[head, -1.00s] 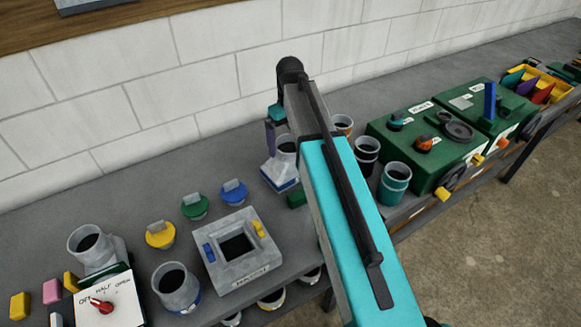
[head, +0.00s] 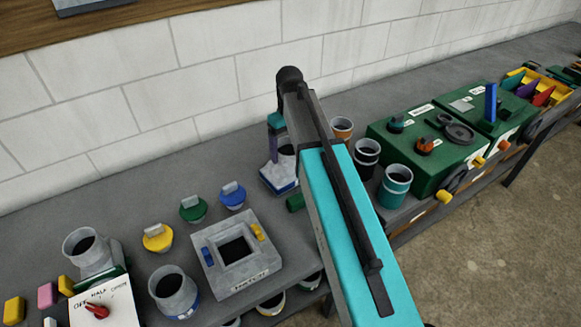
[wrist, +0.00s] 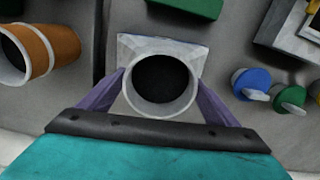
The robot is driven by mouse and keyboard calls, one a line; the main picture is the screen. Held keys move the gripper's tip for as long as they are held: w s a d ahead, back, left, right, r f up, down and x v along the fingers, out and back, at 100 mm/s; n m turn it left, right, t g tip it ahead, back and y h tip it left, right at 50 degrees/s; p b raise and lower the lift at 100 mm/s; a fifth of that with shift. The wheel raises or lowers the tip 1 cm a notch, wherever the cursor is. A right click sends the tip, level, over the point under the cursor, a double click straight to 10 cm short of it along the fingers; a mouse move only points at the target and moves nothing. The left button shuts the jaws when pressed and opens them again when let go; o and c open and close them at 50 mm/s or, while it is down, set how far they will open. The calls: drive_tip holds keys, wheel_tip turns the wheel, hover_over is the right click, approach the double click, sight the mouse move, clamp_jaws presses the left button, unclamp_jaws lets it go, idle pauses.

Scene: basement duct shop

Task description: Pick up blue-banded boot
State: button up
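The blue-banded boot (head: 284,178) stands on the grey bench below my gripper; it has a round pale collar on a flared square base with a blue band at the bottom. In the wrist view the boot's collar (wrist: 162,112) opens straight toward the camera, dark inside, with part of the square base showing beyond it. My gripper (wrist: 161,80) is open, with one purple finger on each side of the collar. The gaps are very small, and I cannot tell whether either finger touches. In the head view my arm covers part of the gripper.
Orange (head: 341,128), black (head: 366,158) and teal (head: 396,186) banded cups stand right of the boot. A green block (head: 296,202) lies close in front. Blue (head: 232,195), green (head: 193,209) and yellow (head: 158,238) knobbed caps and a square grey fixture (head: 215,268) are left.

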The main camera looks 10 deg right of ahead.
sight(290, 153)
drive_tip(key=c, duration=1.3)
drive_tip(key=shift+r, duration=0.2)
wheel_tip(290, 153, up, 10)
drive_tip(key=p, duration=0.5)
drive_tip(key=shift+f, duration=0.15)
